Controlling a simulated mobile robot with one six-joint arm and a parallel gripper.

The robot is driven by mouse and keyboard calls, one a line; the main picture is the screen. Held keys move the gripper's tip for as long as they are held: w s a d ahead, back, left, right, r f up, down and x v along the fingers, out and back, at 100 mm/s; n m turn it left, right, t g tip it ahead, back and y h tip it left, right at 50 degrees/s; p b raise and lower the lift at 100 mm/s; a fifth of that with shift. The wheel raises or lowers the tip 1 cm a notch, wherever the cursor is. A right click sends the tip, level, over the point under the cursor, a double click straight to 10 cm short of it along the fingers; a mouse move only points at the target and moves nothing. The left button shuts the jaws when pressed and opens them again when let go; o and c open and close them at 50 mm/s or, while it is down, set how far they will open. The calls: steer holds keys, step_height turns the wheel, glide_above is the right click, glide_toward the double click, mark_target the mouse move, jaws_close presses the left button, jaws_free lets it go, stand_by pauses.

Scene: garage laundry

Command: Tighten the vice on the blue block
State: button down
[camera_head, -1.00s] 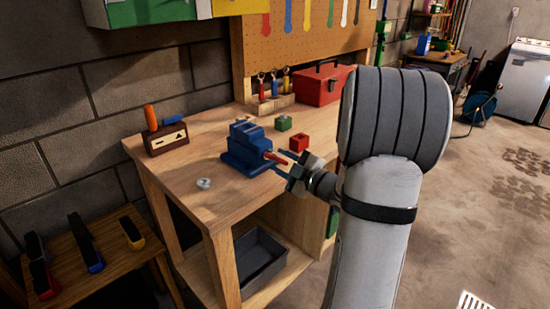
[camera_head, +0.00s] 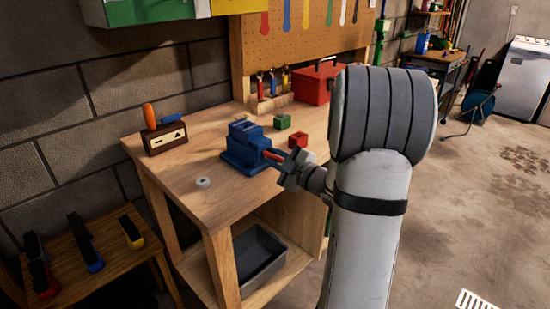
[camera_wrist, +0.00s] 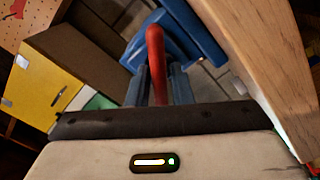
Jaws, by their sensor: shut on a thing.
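The blue vice (camera_head: 243,157) stands on the wooden workbench (camera_head: 190,200) near its front edge. A blue shape sits at the vice's top; I cannot clearly tell the blue block from the vice there. The vice's red handle (camera_wrist: 155,45) points out toward me. My gripper (camera_head: 281,160) reaches it from the right in the head view. In the wrist view the red handle runs between my two grey-blue fingers, which are shut on it. The blue vice body (camera_wrist: 185,35) shows just beyond them. The far end of the handle is hidden by the gripper.
A green block (camera_head: 282,122) and a red block (camera_head: 298,141) lie right of the vice. A red toolbox (camera_head: 318,84) and a tool rack stand behind. A small metal ring (camera_head: 203,183) lies front left. A brown box (camera_head: 165,137) stands at the left.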

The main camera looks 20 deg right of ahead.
steer(key=shift+m, duration=1.2)
steer(key=c, duration=1.4)
jaws_free()
steer(key=shift+c, duration=0.2)
steer(key=v, duration=0.8)
